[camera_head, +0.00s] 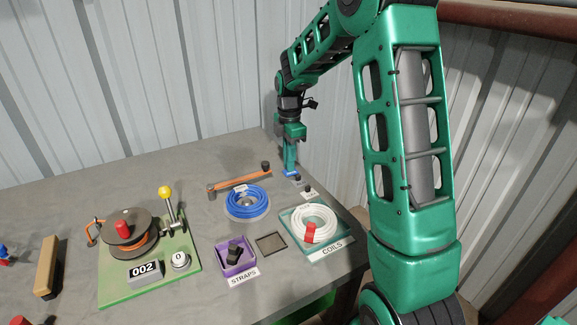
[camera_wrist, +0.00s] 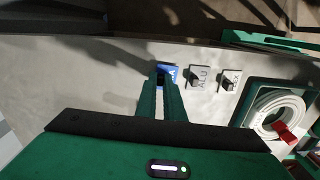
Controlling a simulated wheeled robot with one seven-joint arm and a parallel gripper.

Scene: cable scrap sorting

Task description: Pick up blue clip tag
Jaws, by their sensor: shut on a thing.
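The blue clip tag (camera_wrist: 167,72) lies at the tips of my gripper (camera_wrist: 163,88) in the wrist view, partly hidden by the fingers. In the head view the blue tag (camera_head: 290,174) shows at the lower end of my gripper (camera_head: 289,168), near the table's back edge. My gripper points down and its fingers are shut on the tag. I cannot tell whether the tag is clear of the table.
Two grey tags (camera_wrist: 200,78) (camera_wrist: 229,80) lie to the right of the blue one. A tray marked COILS (camera_head: 340,250) holds a white coil (camera_head: 313,223). A blue coil (camera_head: 247,203), an orange-handled tool (camera_head: 240,181), a purple STRAPS bin (camera_head: 250,263) and a green winder board (camera_head: 115,293) stand nearby.

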